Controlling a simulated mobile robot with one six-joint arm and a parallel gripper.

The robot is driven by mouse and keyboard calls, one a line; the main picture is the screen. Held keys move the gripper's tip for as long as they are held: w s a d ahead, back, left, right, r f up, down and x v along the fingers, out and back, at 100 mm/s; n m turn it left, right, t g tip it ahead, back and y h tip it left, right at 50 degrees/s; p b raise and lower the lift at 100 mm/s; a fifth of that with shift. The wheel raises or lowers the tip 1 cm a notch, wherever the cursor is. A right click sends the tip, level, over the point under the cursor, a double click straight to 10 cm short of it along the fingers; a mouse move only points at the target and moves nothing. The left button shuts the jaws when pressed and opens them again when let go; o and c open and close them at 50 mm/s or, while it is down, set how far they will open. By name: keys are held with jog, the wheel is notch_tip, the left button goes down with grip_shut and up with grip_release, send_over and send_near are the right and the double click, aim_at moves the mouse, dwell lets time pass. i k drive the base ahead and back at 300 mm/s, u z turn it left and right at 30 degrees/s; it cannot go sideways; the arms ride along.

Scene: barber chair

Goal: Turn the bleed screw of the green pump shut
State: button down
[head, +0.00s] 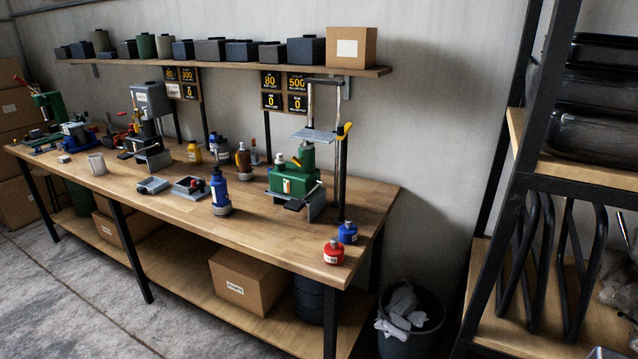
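The green pump (290,182) stands on the wooden workbench (375,197), right of its middle. It has a squat green body with a pale label and a dark lever low at its front. A grey plate (316,204) stands against its right front side. Its bleed screw is too small to make out, so I cannot tell whether it is open or shut. A tall metal frame with a yellow part (345,128) rises just behind and right of the pump. My gripper is not in view.
A blue bottle (219,187) and a grey tray (190,193) stand left of the pump. Red (333,252) and blue (347,232) small containers stand near the bench's right end. A bin (413,326) and black-framed rack (515,200) stand right. Floor in front-left is clear.

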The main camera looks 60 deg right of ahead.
aim_at(297, 161)
jog(key=u, duration=0.15)
jog(key=k, duration=0.15)
jog(key=z, duration=1.85)
jog(key=k, duration=0.85)
jog(key=u, duration=0.2)
jog(key=i, duration=0.75)
